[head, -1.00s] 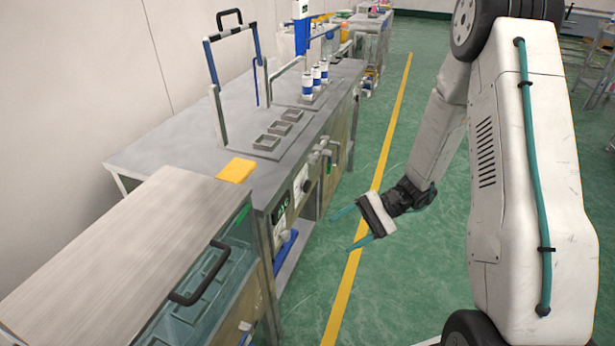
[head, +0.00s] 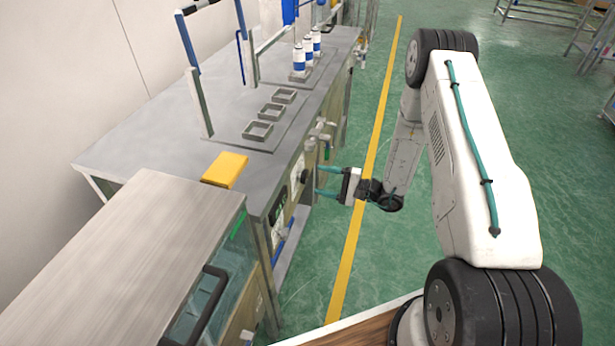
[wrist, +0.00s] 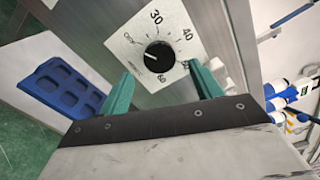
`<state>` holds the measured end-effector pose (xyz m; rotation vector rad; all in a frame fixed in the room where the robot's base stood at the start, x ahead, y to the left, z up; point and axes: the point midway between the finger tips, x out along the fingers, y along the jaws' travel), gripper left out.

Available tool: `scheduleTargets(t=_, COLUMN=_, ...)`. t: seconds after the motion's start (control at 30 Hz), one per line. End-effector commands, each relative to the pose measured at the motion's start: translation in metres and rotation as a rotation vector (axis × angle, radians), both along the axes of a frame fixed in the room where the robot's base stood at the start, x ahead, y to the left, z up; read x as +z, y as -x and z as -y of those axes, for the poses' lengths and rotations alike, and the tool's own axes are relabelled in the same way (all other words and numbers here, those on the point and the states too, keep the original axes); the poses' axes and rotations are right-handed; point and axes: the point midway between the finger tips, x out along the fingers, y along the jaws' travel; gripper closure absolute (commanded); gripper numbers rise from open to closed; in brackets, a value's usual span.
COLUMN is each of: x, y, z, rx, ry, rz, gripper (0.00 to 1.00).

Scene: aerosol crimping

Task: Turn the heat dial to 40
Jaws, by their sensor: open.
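The heat dial is a round black knob (wrist: 159,56) on a white plate (wrist: 132,50) marked OFF, 30, 40, 50 and 60. A small white mark on the knob lies on its left side, toward the OFF side and away from 40. In the head view the knob (head: 304,176) stands out from the front of the metal bench. My gripper (head: 318,180) is open, its two teal fingers pointing at the dial. In the wrist view the fingers (wrist: 161,72) are on either side below the knob, apart from it, with nothing between them.
The grey bench top (head: 140,150) holds a yellow block (head: 225,169), several square frames and blue-white cans (head: 299,58). A blue tray (wrist: 65,87) shows at left in the wrist view.

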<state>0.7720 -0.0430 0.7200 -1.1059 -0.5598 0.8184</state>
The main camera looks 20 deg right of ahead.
Motion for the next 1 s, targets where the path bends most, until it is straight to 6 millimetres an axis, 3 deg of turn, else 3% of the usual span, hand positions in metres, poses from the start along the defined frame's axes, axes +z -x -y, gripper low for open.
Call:
scheduleTargets(t=0.3, x=0.000, y=-0.027, z=-0.040, rx=0.007, ry=0.000, rz=-0.001, gripper=0.36)
scheduleTargets(t=0.67, x=0.000, y=-0.031, z=-0.047, rx=0.005, ry=-0.002, rz=-0.002, gripper=0.36)
scheduleTargets(t=0.83, x=0.000, y=-0.031, z=-0.047, rx=0.005, ry=-0.002, rz=-0.002, gripper=0.77)
scheduleTargets(t=1.0, x=0.000, y=-0.031, z=-0.046, rx=0.006, ry=-0.002, rz=-0.004, gripper=0.80)
